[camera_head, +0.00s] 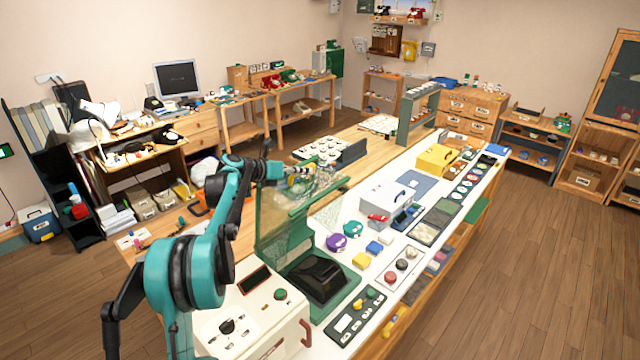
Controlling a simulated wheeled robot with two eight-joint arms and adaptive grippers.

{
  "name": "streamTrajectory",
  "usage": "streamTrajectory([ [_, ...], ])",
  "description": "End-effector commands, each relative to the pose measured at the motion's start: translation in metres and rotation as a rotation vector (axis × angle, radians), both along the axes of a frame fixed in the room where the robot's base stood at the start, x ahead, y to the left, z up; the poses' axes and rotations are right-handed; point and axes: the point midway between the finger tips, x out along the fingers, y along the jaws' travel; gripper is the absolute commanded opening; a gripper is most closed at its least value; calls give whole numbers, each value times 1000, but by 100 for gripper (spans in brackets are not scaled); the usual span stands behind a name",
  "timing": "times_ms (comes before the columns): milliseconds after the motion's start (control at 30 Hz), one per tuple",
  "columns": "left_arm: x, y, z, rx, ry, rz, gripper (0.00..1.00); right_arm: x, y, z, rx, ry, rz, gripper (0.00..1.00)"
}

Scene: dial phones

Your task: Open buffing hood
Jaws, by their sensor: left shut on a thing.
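The buffing hood has a green frame (264,232) with clear panels, and it stands on the long bench. A dark, black-topped unit (320,277) sits in its lower front. A green bar (322,197) runs along the hood's upper edge. My left arm, teal and black, comes in from the lower left and reaches over the hood. My left gripper (298,172) is at the upper edge and looks shut there on part of the hood; its fingertips are small and partly hidden. My right gripper is not in view.
A cream machine (255,315) with a red handle stands in front of the hood. Purple and green round pieces (344,236) and a white box (385,200) lie to its right. A tray of white parts (325,150) is behind. Wooden floor (540,260) is clear at right.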

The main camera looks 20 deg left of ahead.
Motion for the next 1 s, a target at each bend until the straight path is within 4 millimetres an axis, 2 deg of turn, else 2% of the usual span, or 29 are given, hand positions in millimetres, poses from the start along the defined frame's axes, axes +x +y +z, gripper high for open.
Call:
streamTrajectory([
  [33, 5, 14, 8, -32, 10, 3, 0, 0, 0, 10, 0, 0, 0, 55],
  [100, 10, 27, 13, -75, 27, 2, 0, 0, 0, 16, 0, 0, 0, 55],
  [233, 18, 48, 18, -141, 52, 1, 0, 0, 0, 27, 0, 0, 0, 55],
  [400, 25, 70, 21, -139, 51, 1, 0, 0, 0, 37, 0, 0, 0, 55],
  [700, 32, 87, 22, -138, 50, 1, 0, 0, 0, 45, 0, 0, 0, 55],
  [1000, 33, 89, 22, -138, 50, 1, 0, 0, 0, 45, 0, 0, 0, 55],
])
